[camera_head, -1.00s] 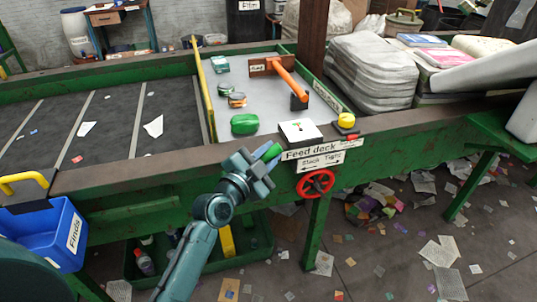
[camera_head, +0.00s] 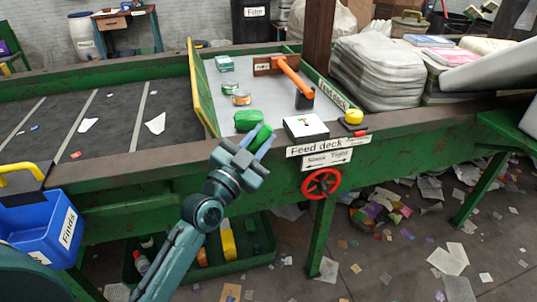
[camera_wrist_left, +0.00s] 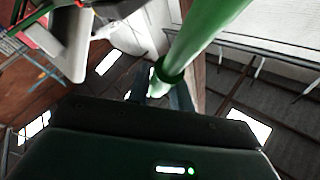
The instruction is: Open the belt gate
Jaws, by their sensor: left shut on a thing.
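The yellow belt gate (camera_head: 200,88) stands between the dark belt (camera_head: 110,118) and the grey feed deck (camera_head: 262,72), with its broad face partly showing. My left gripper (camera_head: 257,142) is at the deck's front rim, in front of the round green object (camera_head: 247,120). It is shut on a green rod handle (camera_head: 262,134). In the left wrist view the green rod (camera_wrist_left: 200,45), with a collar, runs down between my fingers (camera_wrist_left: 158,92). How the rod joins the gate is hidden. My right gripper is not in view.
Small tins (camera_head: 240,97), an orange-handled tool (camera_head: 292,78), a white box (camera_head: 306,127) and a yellow button (camera_head: 353,117) are on or beside the deck. A red handwheel (camera_head: 321,184) sits below the rim. A blue bin (camera_head: 40,230) hangs at left.

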